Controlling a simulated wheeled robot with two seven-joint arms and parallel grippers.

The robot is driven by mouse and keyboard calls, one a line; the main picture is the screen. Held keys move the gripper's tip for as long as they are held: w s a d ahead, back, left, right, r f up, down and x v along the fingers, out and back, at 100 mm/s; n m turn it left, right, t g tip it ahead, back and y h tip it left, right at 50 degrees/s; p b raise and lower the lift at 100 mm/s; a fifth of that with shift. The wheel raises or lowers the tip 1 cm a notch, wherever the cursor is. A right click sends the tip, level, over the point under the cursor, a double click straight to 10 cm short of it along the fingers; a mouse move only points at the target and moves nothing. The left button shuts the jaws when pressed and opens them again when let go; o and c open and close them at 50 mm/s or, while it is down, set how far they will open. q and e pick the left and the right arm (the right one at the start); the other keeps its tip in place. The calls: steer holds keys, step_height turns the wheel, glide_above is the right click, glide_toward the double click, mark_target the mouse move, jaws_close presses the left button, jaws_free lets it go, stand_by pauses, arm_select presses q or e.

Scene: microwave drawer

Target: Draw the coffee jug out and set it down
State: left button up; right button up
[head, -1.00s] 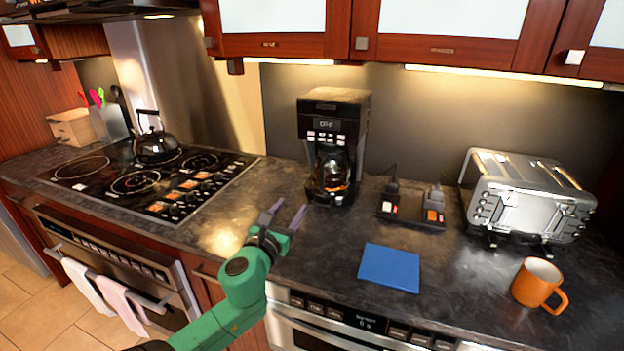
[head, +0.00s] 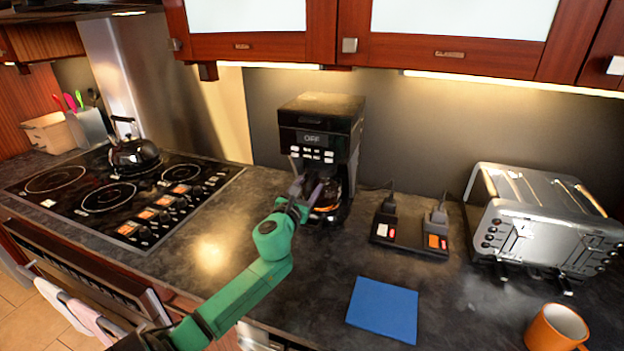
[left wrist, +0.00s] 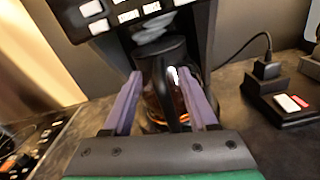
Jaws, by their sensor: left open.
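The black coffee maker (head: 318,125) stands at the back of the counter, its display reading OFF. The coffee jug (head: 331,196) sits inside it, dark glass with an orange-brown glow low down. My left gripper (head: 308,188) is at the front of the jug and partly hides it. In the left wrist view the jug's black handle (left wrist: 172,85) stands between the two open purple fingers (left wrist: 160,100), with the jug's body behind. I cannot tell whether a finger touches it. My right gripper is not in view.
A blue square mat (head: 382,310) lies on clear counter in front. A black switch box (head: 410,235) with plugs is right of the coffee maker. A toaster (head: 545,225) and orange mug (head: 556,328) are further right. The stove with a kettle (head: 134,150) is left.

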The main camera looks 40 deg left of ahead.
arm_select(q)
steer(key=x, duration=0.2)
steer(key=shift+w+a+r, duration=0.15)
steer(key=shift+w, duration=0.45)
jaws_close()
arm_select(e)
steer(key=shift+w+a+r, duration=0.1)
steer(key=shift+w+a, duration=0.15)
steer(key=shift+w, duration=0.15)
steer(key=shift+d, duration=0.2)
